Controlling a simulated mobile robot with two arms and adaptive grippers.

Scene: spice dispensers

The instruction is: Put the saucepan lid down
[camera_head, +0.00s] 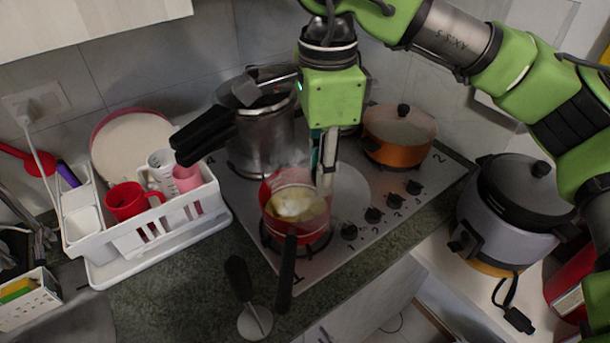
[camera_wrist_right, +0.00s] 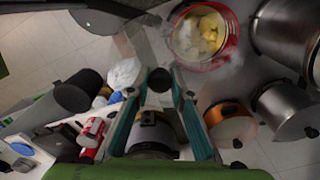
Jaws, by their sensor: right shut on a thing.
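The red saucepan (camera_head: 270,192) sits on the front-left burner of the stove, uncovered, with pale yellow chunks inside. It also shows at the top of the right wrist view (camera_wrist_right: 236,40). My right gripper (camera_head: 327,180) points down just right of the saucepan. In the right wrist view its fingers (camera_wrist_right: 160,85) close around the dark knob of the saucepan lid (camera_wrist_right: 160,79). The lid's clear glass is hard to make out; a pale disc (camera_head: 350,187) right of the fingers seems to be it. Whether it touches the stove I cannot tell. My left gripper is not in view.
An orange lidded pot (camera_head: 393,150) stands at the back right of the stove (camera_head: 325,262). A steel pressure cooker (camera_head: 255,145) stands behind the saucepan. A white dish rack (camera_head: 140,240) is at left, a rice cooker (camera_head: 510,225) at right. The saucepan's black handle (camera_head: 287,262) points forward.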

